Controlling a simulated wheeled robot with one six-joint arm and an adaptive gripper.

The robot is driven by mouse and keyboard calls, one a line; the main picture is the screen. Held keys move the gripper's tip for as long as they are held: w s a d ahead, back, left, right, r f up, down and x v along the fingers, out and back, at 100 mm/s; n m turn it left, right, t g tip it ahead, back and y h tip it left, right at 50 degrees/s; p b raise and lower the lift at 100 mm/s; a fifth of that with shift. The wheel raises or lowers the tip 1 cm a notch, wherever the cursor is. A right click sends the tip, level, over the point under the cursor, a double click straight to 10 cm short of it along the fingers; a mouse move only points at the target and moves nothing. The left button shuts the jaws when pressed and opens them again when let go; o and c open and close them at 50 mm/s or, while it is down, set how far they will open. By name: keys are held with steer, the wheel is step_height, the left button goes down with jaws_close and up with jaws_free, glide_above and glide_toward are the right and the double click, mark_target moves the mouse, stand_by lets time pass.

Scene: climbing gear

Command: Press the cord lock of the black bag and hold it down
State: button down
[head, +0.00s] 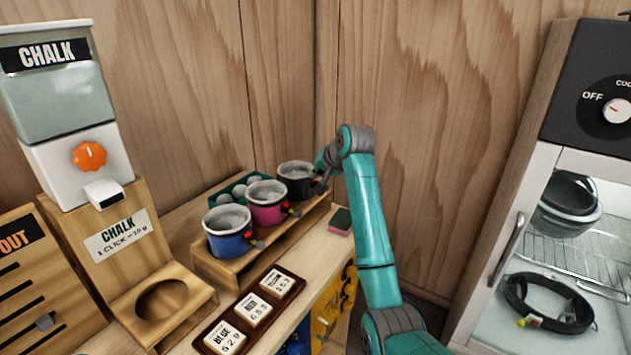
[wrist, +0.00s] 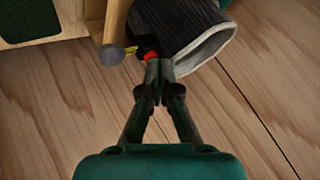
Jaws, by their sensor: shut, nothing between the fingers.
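The black bag (head: 297,170) stands at the far right end of the row of three bags on the wooden rack. My gripper (head: 321,184) is at its right side in the head view, small and partly merged with the dark bag. In the wrist view the ribbed black bag (wrist: 180,32) has a pale rim. Its cord lock (wrist: 150,55) shows a red part beside a yellow piece. My gripper (wrist: 158,68) is shut and empty, its fingertips right at the red part. They seem to touch it, but I cannot tell whether it is pressed in.
A blue bag (head: 229,243) and a pink bag (head: 267,212) share the rack (head: 228,271). A green tray of chalk balls (head: 240,191) lies behind. A sponge (head: 340,222) lies right of the rack. A wooden wall (head: 420,120) is close behind.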

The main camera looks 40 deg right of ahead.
steer(key=shift+r, duration=0.65)
steer(key=shift+d+r, duration=0.1)
steer(key=shift+r, duration=2.45)
